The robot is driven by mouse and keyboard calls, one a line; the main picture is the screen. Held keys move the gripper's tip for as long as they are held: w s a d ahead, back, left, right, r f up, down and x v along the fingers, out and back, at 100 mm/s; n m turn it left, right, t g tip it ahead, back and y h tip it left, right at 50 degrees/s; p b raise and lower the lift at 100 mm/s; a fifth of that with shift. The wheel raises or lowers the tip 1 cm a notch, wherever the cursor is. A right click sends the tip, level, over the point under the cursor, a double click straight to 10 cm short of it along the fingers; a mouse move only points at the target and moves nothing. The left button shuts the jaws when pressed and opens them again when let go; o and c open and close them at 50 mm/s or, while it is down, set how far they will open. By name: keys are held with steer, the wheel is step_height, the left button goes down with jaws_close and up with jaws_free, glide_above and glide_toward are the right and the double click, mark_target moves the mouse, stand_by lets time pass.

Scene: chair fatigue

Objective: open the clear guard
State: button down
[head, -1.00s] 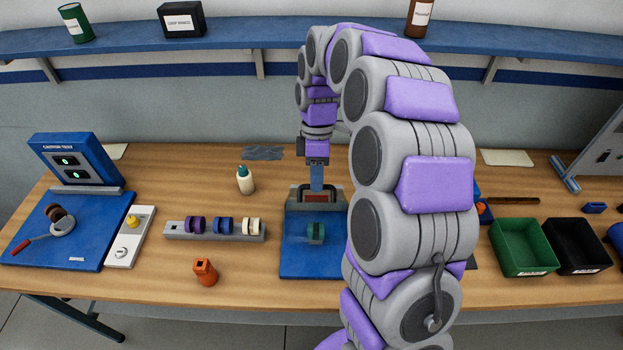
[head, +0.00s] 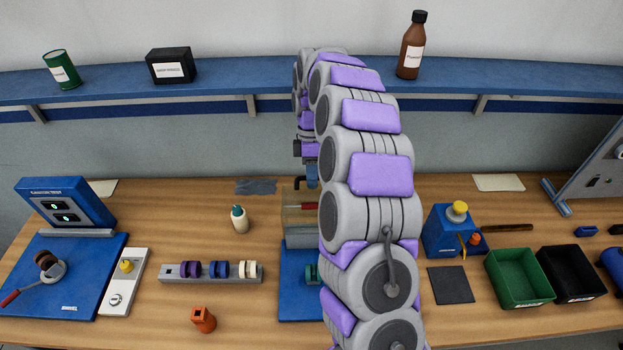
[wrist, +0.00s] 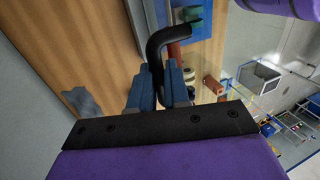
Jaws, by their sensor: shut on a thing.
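The clear guard (head: 291,200) stands raised at the back of the blue base plate (head: 297,290) in the head view. It is see-through, so its exact tilt is hard to tell. In the wrist view my gripper (wrist: 161,90) is shut on the guard's black bent handle (wrist: 157,50), with one blue finger on each side. In the head view my gripper (head: 312,178) is at the guard's top, partly hidden by my arm. A teal part (head: 311,273) sits on the base plate, also partly hidden by my arm.
A white bottle (head: 239,220) and a grey rack (head: 211,273) with several coloured rings stand left of the guard. A blue box (head: 446,238) and green bin (head: 518,286) are at right. The shelf (head: 230,81) runs behind.

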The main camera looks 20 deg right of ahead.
steer(key=shift+s+d+f, duration=0.1)
steer(key=shift+s+f, duration=0.05)
steer(key=shift+f, duration=0.65)
steer(key=shift+w, duration=0.25)
steer(key=c, duration=1.4)
jaws_free()
steer(key=shift+w, duration=0.15)
steer(key=shift+o, duration=1.4)
steer(key=shift+d+r, duration=0.1)
steer(key=shift+r, duration=0.25)
